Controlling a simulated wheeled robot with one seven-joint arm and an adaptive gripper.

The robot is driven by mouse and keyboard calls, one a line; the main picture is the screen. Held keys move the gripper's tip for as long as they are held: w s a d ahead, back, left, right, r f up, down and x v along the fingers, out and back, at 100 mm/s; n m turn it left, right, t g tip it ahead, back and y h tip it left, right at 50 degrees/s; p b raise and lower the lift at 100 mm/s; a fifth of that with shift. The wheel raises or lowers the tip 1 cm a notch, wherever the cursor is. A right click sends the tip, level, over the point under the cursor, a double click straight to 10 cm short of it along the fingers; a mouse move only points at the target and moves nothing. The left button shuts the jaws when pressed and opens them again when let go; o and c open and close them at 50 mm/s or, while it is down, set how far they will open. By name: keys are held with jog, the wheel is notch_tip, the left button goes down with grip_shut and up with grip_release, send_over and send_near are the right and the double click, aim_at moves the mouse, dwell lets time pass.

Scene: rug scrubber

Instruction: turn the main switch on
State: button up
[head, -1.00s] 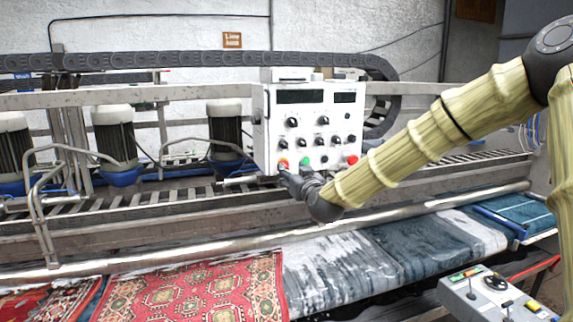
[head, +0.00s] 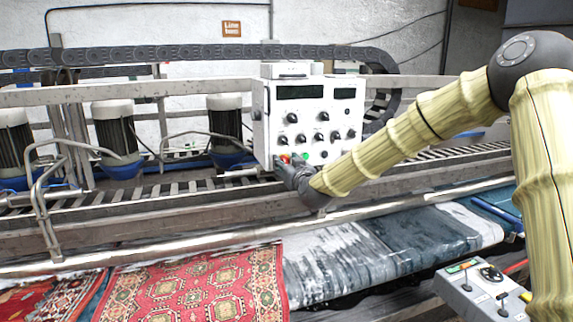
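The white control box (head: 262,120) stands on the machine's rail, its front holding two dark displays and several black knobs. A small red and yellow switch (head: 286,157) sits at the lower left of that front; it looks like the main switch, and its setting is too small to read. My dark gripper (head: 282,165) is at this switch, partly covering it from below. I cannot tell whether it touches or grips the switch, or whether its fingers are open. A green button (head: 304,156) shows just right of the gripper.
My arm crosses in front of the box's lower right. Red patterned rugs (head: 190,290) and a grey-white wet rug (head: 335,265) lie on the bed below. Several motors (head: 225,130) stand left of the box. A grey control console (head: 475,290) is at the lower right.

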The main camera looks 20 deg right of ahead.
jog(key=c, duration=0.7)
jog(key=shift+f+m+b, duration=0.15)
jog(key=shift+m+b, duration=0.15)
jog(key=shift+b, duration=0.4)
jog(key=shift+m+b, duration=7.7)
jog(key=shift+b, duration=2.05)
jog(key=shift+a, duration=0.1)
